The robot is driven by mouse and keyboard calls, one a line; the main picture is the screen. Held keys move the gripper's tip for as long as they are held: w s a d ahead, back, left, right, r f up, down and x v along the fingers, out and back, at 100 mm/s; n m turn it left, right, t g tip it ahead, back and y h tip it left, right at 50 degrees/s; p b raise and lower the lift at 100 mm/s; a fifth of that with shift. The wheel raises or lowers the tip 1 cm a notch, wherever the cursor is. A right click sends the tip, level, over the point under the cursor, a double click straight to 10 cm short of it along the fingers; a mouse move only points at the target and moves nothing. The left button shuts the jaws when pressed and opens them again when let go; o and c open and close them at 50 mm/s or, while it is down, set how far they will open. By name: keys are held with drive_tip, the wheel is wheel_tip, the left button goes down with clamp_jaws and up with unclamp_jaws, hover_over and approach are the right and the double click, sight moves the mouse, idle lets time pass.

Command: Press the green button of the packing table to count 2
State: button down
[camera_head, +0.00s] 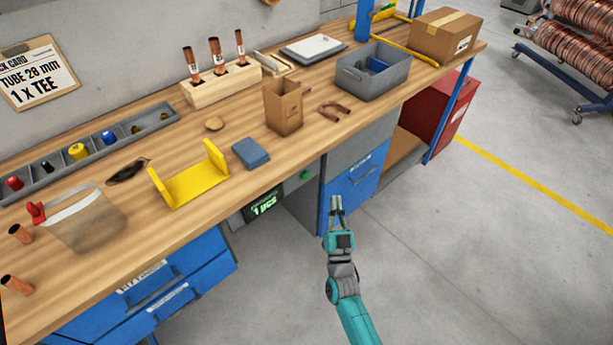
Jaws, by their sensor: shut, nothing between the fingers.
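The packing table (225,180) has a wooden top with blue drawers below. Under its front edge, a dark panel carries a small green button (306,175). To the left of the button a dark counter display (264,205) shows "1 pcs" in green. My gripper (336,199) is shut and empty, with its fingers pointing up in the picture. It appears to the right of and a little below the button, apart from it, in front of a blue drawer front. How far it is from the table front I cannot tell exactly.
On the tabletop are a yellow bracket (190,182), a blue block (250,153), a brown paper bag (284,106), a grey bin (372,75) and a cardboard box (445,35). A blue post (449,115) stands at right. The floor (470,240) in front is clear.

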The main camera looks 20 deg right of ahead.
drive_tip(key=w+a, duration=0.3)
drive_tip(key=w, duration=0.5)
drive_tip(key=shift+a, duration=0.3)
drive_tip(key=shift+w, duration=0.2)
idle(1.2)
drive_tip(key=shift+w+a, duration=0.15)
drive_tip(key=shift+w, duration=0.05)
drive_tip(key=shift+w+a, duration=0.2)
drive_tip(key=shift+w, duration=0.3)
idle(0.9)
drive_tip(key=shift+s, duration=0.15)
drive_tip(key=shift+s+d, duration=0.35)
drive_tip(key=shift+s, duration=0.4)
drive_tip(key=shift+s+d, duration=0.35)
drive_tip(key=shift+s, duration=0.4)
drive_tip(key=shift+s+d, duration=0.35)
drive_tip(key=shift+s, duration=0.45)
drive_tip(key=shift+s+d, duration=0.35)
drive_tip(key=shift+s, duration=0.4)
